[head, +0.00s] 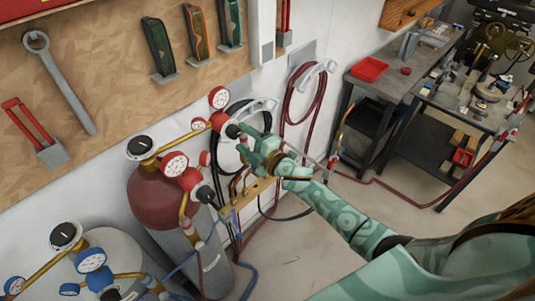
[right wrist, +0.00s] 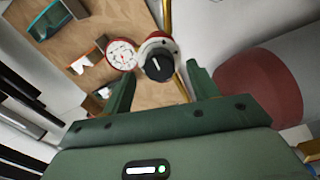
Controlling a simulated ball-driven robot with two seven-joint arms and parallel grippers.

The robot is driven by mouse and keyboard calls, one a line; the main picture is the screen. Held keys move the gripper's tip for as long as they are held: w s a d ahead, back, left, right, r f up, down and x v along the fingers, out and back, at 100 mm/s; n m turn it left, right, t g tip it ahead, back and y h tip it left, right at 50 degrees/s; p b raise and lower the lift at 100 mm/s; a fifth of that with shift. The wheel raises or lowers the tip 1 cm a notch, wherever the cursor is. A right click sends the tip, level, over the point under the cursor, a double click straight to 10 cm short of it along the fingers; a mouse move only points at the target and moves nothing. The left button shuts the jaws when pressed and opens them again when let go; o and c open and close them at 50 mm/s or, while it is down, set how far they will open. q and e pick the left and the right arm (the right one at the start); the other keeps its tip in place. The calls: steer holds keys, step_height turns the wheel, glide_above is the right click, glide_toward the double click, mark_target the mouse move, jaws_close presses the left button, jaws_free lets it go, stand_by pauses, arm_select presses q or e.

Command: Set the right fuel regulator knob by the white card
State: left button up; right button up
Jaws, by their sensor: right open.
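The black knob (head: 233,131) of the far red regulator is close to my right gripper (head: 246,143) in the head view. In the right wrist view, the same black knob (right wrist: 158,66) has a white pointer line and lies ahead between the two open fingertips. A gap seems to remain between fingers and knob, though contact is hard to judge. A round white gauge (right wrist: 122,54) is left of the knob. My left gripper is out of view.
A nearer red regulator with black knob (head: 206,194) and gauge (head: 175,164) stands on the maroon-topped cylinder (head: 158,195). Blue regulator gauges (head: 91,260) are lower left. Hoses hang on the wall by my right arm. A metal workbench (head: 390,85) stands at the right.

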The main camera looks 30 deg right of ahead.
steer(key=b+v, duration=0.1)
steer(key=v, duration=1.2)
steer(key=shift+s, duration=0.1)
